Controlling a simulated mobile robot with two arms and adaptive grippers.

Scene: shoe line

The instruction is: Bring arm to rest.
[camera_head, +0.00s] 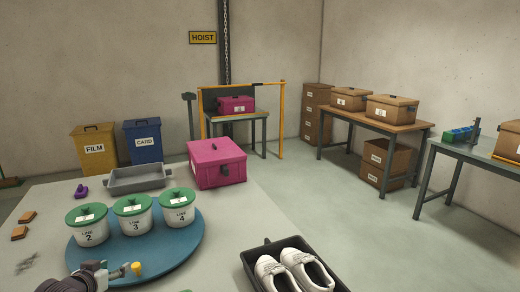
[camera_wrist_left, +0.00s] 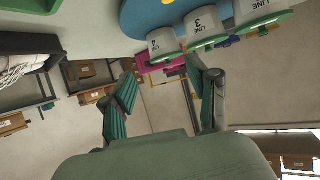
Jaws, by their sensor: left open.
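My left gripper (camera_head: 118,273) is low at the front left in the head view, over the near part of the blue round turntable (camera_head: 190,245). In the left wrist view its two green-padded fingers (camera_wrist_left: 165,95) stand wide apart with nothing between them. A small yellow piece (camera_head: 137,268) shows right by the fingertips in the head view; I cannot tell whether they touch. White buckets with green lids, LINE 2 (camera_head: 92,236), LINE 3 (camera_head: 134,224) and LINE 4 (camera_head: 178,216), stand upright on the turntable behind the gripper. My right gripper is not in view.
A black tray (camera_head: 250,263) with white shoes (camera_head: 290,270) lies right of the turntable. A magenta case (camera_head: 216,170), a grey tray (camera_head: 108,187), a purple item (camera_head: 81,191) and brown blocks (camera_head: 20,232) are on the table. Bare tabletop (camera_head: 245,215) lies between turntable and black tray.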

